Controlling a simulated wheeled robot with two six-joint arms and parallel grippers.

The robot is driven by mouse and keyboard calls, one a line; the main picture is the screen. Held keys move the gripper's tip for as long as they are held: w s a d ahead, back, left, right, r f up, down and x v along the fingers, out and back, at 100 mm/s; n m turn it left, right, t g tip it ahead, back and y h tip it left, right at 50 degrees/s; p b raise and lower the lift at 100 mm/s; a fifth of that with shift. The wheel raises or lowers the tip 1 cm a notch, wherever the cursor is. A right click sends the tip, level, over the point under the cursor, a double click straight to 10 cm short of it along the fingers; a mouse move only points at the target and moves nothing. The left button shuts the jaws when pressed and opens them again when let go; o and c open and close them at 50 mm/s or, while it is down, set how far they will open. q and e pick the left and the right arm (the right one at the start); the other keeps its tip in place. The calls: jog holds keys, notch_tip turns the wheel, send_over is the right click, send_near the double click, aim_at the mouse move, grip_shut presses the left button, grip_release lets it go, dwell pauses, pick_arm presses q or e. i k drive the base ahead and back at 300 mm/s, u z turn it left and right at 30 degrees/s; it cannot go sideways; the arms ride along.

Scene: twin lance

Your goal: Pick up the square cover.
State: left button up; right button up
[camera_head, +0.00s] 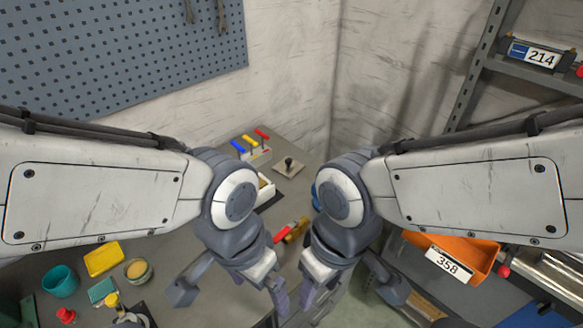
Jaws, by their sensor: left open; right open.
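The square cover (289,169) looks like a flat beige square plate with a black knob standing up in its middle. It lies flat near the far corner of the grey table, and nothing covers it. My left gripper (232,294) is open and empty, pointing down over the near part of the table. My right gripper (350,290) is open and empty, further right by the table's right edge. Both grippers are well nearer to me than the cover and apart from it.
A pale box, partly hidden by my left arm, is nearer. A teal cup (60,282) and yellow tray (103,259) stand left. An orange bin (478,252) is at right.

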aim_at(288, 166)
jog(key=z, duration=2.3)
jog(key=i, duration=1.55)
jog(key=u, duration=3.65)
jog(key=i, duration=0.5)
